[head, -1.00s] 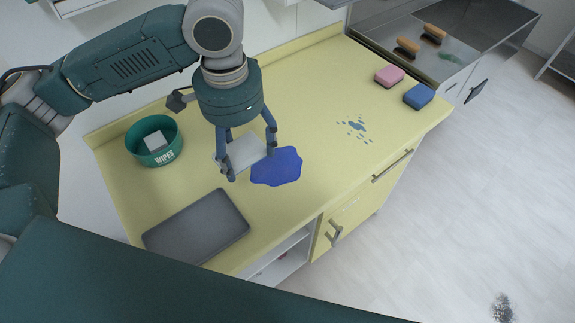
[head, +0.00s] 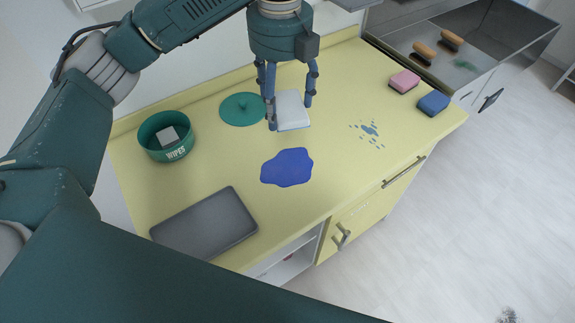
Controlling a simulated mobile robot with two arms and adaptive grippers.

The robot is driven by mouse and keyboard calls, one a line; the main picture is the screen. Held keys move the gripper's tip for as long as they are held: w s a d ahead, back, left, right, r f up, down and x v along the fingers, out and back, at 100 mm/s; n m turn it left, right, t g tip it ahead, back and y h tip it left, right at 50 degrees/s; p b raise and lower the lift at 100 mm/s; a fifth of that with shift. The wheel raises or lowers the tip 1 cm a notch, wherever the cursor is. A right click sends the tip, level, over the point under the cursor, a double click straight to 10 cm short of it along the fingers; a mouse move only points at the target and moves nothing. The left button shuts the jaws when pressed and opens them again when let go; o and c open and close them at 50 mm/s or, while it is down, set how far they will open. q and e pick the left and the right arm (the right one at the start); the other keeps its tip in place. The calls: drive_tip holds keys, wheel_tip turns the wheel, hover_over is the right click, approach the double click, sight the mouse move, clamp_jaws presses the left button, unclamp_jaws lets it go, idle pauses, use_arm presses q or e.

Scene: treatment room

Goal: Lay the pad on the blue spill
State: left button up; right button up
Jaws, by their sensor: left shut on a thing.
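The blue spill (head: 287,168) is a dark blue puddle on the yellow counter, fully visible. My left gripper (head: 290,112) is shut on the white pad (head: 293,108), which hangs between its fingers. In the picture the pad is above the spill, towards the back of the counter, and does not cover it. The pad appears to be held above the counter; its exact height is hard to tell. My right gripper is not in view.
A green wipes tub (head: 166,136) with a pale block inside stands left; a green lid (head: 242,109) lies behind. A grey tray (head: 204,224) is at front left. Pale blue splatters (head: 370,130), a pink sponge (head: 404,81) and a blue sponge (head: 433,103) are right. A sink (head: 458,45) holds brushes.

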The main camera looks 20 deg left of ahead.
use_arm(q)
drive_tip(key=p, duration=0.2)
hover_over(283, 169)
wheel_tip(283, 169, down, 15)
drive_tip(key=shift+r, duration=0.15)
drive_tip(key=shift+f+p, duration=0.5)
drive_tip(key=shift+f, duration=2.1)
drive_tip(key=shift+f, duration=0.15)
drive_tip(key=o, duration=0.8)
drive_tip(key=shift+o, duration=0.2)
wheel_tip(283, 169, up, 12)
drive_tip(key=b, duration=0.2)
drive_tip(key=shift+r+b, duration=0.2)
drive_tip(key=shift+b, duration=0.15)
